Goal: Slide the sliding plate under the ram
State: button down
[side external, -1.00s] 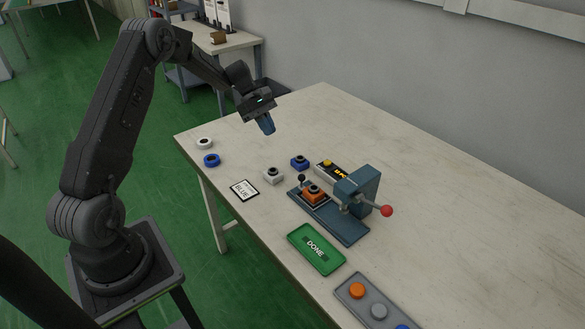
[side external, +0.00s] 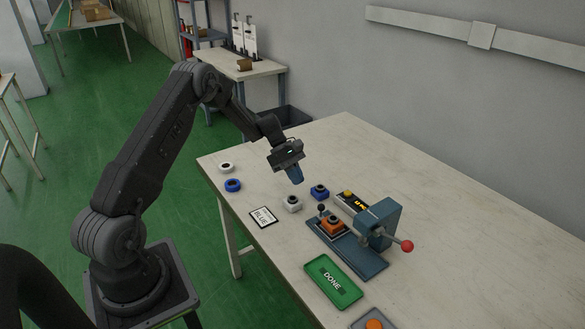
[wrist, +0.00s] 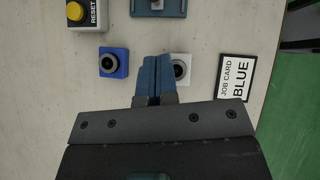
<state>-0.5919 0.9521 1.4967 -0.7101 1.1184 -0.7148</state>
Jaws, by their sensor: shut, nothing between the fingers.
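The press (side external: 380,222) is teal, with a red-ball lever (side external: 406,246) at its right. Its ram is on the upright housing, at the right part of the base (side external: 365,262). The sliding plate (side external: 323,232) lies on the base left of the ram, bearing an orange block with a dark ring. My gripper (side external: 297,181) is shut and empty, above the table behind the white block.
A blue block (side external: 319,192) and a white block (side external: 293,204) stand left of the press. White and blue rings (side external: 232,185) lie at the table's left edge. A job card reading BLUE (side external: 263,217), a green DONE tray (side external: 333,283) and a yellow-button RESET box (side external: 348,195) are nearby.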

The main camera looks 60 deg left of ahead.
jog(key=d+f, duration=0.2)
jog(key=d, duration=0.1)
jog(key=w+d+f, duration=0.1)
jog(key=shift+d+f, duration=0.35)
jog(key=shift+d, duration=0.05)
jog(key=shift+w+d+f, duration=0.1)
jog(key=shift+d+f, duration=0.05)
jog(key=shift+d, duration=0.65)
send_over(338, 234)
jog(key=shift+d, duration=0.1)
